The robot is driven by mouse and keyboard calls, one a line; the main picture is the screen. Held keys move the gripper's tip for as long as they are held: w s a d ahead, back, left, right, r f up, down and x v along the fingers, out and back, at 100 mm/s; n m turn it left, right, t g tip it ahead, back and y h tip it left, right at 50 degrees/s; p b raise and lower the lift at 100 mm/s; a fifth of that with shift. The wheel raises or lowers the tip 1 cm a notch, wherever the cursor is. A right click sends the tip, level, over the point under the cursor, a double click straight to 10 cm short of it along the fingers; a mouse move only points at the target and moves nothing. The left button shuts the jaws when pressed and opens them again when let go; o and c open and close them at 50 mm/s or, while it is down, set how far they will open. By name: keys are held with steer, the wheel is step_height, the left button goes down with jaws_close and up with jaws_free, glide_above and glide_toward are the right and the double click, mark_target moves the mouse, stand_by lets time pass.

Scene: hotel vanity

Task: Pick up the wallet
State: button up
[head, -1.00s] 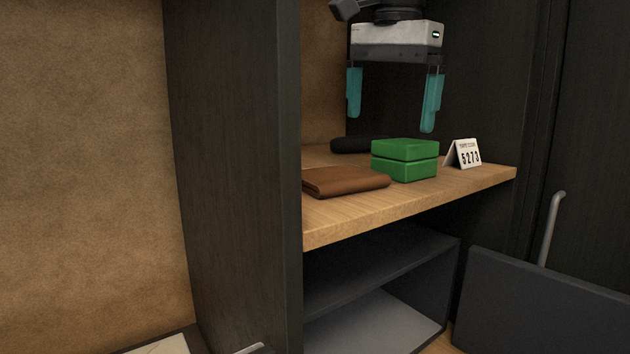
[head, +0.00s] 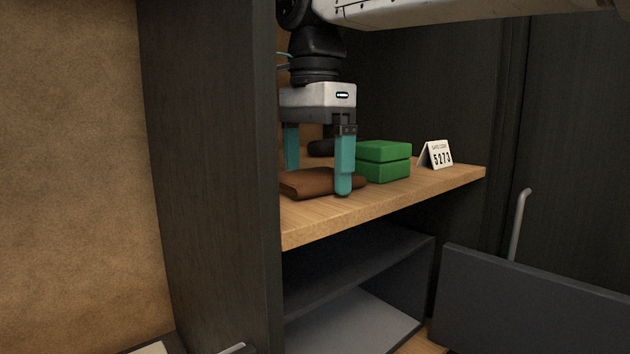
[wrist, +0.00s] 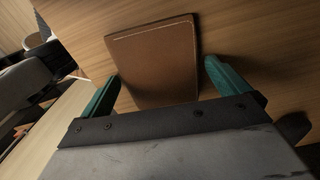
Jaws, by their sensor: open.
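The brown wallet (head: 308,183) lies flat on the wooden shelf, near its left end. It also shows in the wrist view (wrist: 155,60), between the two teal fingers. My gripper (head: 318,182) points down over the wallet with its jaws open, one finger on the near side and one on the far side. In the wrist view my gripper (wrist: 160,85) has a finger on each side of the wallet, with a gap visible on the right. The near finger hides part of the wallet in the head view. I cannot tell whether the fingertips touch the shelf.
A green box (head: 384,161) stands just right of the wallet. A dark rounded object (head: 321,148) lies behind. A dark upright panel (head: 212,170) bounds the shelf on the left.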

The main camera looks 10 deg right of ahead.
mark_target(314, 175)
steer(key=c, duration=0.9)
steer(key=shift+r, duration=0.1)
step_height(314, 175, up, 10)
stand_by(0.4)
